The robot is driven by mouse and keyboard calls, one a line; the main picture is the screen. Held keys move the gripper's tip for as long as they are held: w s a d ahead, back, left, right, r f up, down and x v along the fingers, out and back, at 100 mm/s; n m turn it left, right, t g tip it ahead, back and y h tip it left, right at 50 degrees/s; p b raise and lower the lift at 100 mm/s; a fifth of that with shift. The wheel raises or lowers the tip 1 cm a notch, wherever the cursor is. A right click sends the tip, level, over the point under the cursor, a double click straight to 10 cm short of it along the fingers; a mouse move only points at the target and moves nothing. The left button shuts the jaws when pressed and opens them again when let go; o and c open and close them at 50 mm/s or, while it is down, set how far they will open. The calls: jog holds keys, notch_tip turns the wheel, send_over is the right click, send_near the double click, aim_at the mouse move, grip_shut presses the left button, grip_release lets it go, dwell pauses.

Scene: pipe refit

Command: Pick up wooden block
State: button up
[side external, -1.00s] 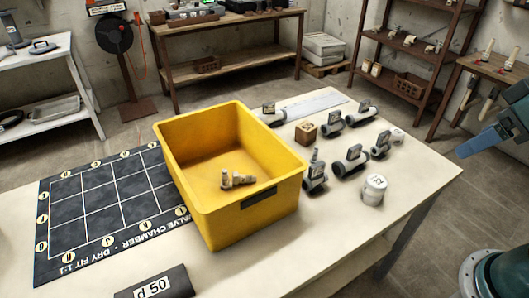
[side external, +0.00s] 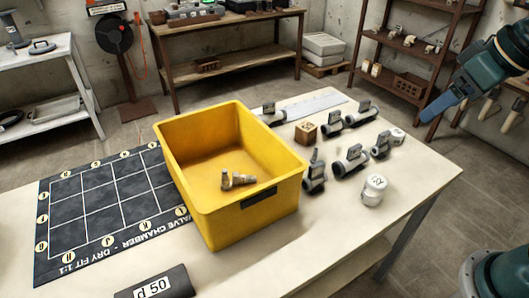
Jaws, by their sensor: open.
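The wooden block (side external: 306,132) is a small brown cube on the light table. It sits just right of the yellow bin's far right side, with dark marks on its faces. My gripper (side external: 432,112) shows as a blue end at the upper right, in the air beyond the table's right edge. It is open, empty and well apart from the block. The gap between its fingers is hard to see from this side.
A yellow bin (side external: 208,215) holds a small metal fitting (side external: 237,180). A dark grid mat (side external: 75,265) lies left of the bin. The table's front right is clear.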

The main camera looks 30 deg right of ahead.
jog(key=w, duration=1.1)
jog(key=n+g+y, duration=0.1)
jog(key=n, duration=0.1)
send_over(307, 126)
jog(key=s+d, duration=0.1)
jog(key=s, duration=0.3)
notch_tip(307, 126, down, 20)
jog(key=shift+f, duration=0.2)
jog(key=shift+w, duration=0.15)
jog(key=shift+x, duration=4.25)
jog(key=shift+f, duration=0.15)
jog(key=shift+x, duration=2.45)
